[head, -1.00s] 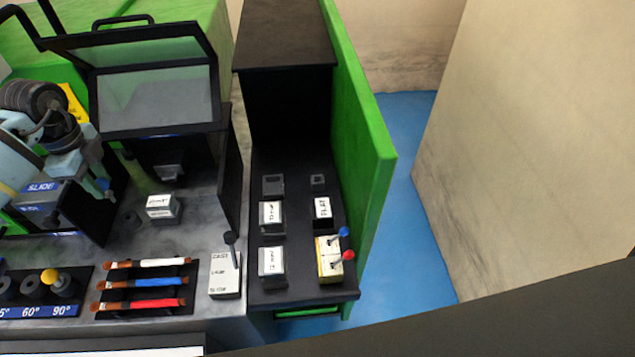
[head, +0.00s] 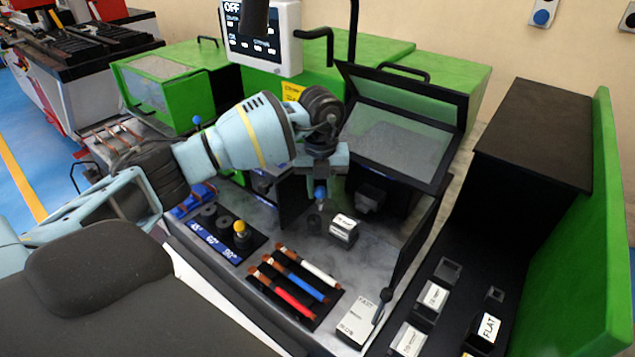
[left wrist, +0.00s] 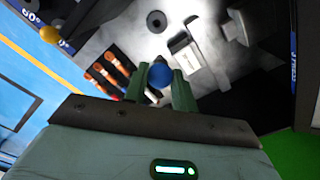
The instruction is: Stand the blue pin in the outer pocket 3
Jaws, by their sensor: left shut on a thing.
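In the left wrist view, the blue pin's round top (left wrist: 160,75) sits between the two green fingers of my left gripper (left wrist: 161,88). A dark round ring (left wrist: 157,20) shows on the bed in the left wrist view, apart from the pin. I cannot tell which pocket is outer pocket 3. My right gripper is out of view.
A white-labelled block (head: 344,228) stands close to the right of the pin. The raised clear guard (head: 400,140) is behind. A lever box (head: 360,318) stands at front right.

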